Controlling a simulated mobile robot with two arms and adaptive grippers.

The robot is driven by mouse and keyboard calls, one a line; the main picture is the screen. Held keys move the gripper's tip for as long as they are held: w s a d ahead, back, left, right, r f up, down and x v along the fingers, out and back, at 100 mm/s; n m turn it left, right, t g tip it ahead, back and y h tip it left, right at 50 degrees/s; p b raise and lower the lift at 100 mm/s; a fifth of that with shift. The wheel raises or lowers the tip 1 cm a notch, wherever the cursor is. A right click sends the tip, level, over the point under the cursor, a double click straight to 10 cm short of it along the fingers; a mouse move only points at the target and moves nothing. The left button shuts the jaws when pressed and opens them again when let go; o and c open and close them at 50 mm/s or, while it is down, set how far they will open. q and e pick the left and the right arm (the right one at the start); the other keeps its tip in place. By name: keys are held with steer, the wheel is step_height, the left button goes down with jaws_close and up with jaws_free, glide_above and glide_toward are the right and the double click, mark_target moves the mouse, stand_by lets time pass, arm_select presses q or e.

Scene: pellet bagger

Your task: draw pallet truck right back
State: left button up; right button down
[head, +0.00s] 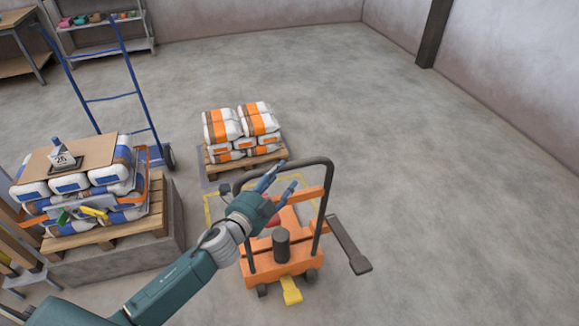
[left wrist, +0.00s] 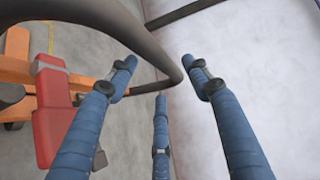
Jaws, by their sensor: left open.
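The orange pallet truck (head: 275,262) stands on the floor in the middle of the head view, with a dark looped handle (head: 328,172) rising above it. My left gripper (head: 281,182) is open at the handle's upper part. In the left wrist view, the handle's bent corner (left wrist: 172,72) shows between the spread blue fingers (left wrist: 160,78); I cannot tell whether they touch it. A red part (left wrist: 52,128) of the truck is at the left there. My arm hides some of the truck. My right gripper is in neither view.
A pallet (head: 228,171) of orange-and-white bags stands behind the truck. At left, stacked blue-and-white bags (head: 115,173) sit on a pallet over a grey block (head: 120,262), with a blue hand truck (head: 110,98) behind. Open floor (head: 450,200) lies to the right.

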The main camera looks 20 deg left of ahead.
mark_target(290, 168)
arm_select(q)
steer(key=x, duration=0.6)
jaws_close()
